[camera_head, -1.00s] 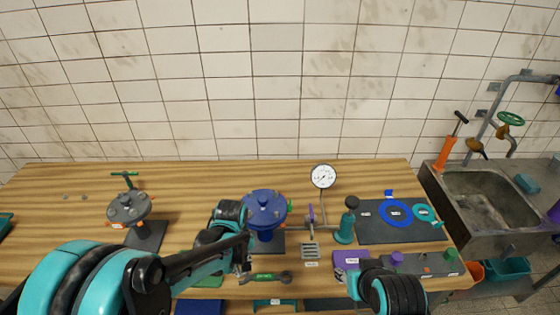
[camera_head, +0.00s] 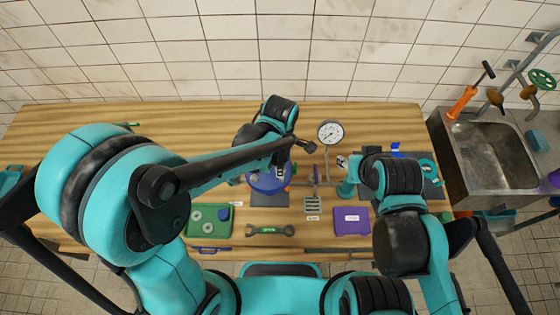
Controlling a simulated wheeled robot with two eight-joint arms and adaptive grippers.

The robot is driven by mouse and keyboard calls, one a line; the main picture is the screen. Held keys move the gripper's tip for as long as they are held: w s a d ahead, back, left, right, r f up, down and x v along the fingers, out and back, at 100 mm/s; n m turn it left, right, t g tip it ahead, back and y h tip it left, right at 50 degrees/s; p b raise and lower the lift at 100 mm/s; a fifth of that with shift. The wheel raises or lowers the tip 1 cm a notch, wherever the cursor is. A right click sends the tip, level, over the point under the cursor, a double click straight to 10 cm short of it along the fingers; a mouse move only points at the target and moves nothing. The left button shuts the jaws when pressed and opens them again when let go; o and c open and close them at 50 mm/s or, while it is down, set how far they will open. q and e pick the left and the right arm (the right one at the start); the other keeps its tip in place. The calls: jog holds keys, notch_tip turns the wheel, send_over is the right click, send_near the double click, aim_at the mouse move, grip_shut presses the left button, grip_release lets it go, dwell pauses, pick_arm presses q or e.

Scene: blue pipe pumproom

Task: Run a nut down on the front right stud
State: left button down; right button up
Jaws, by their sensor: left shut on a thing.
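A blue round flanged fixture (camera_head: 266,183) stands on a dark plate at the middle of the bench. My left arm crosses over it and hides its top, so its studs do not show clearly. My left gripper (camera_head: 292,171) is down at the right side of the blue fixture, mostly behind my own wrist and a dark link. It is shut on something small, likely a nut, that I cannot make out. My right wrist is at the right part of the bench, and its gripper is hidden behind it.
A green tray (camera_head: 208,219) with grey rings, a wrench (camera_head: 270,230), a slotted grey block (camera_head: 313,204) and a purple box (camera_head: 351,220) lie in front. A sink (camera_head: 490,155) is farther right.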

pick_arm(q)
jog(key=shift+w+f+b, duration=0.2)
jog(key=shift+f+b, duration=0.2)
jog(key=shift+f, duration=0.3)
jog(key=shift+s+f, duration=0.1)
jog(key=shift+f, duration=0.2)
jog(key=shift+f+b, duration=1.4)
jog(key=shift+f, duration=0.35)
jog(key=shift+f+b, duration=0.2)
jog(key=shift+b, duration=0.1)
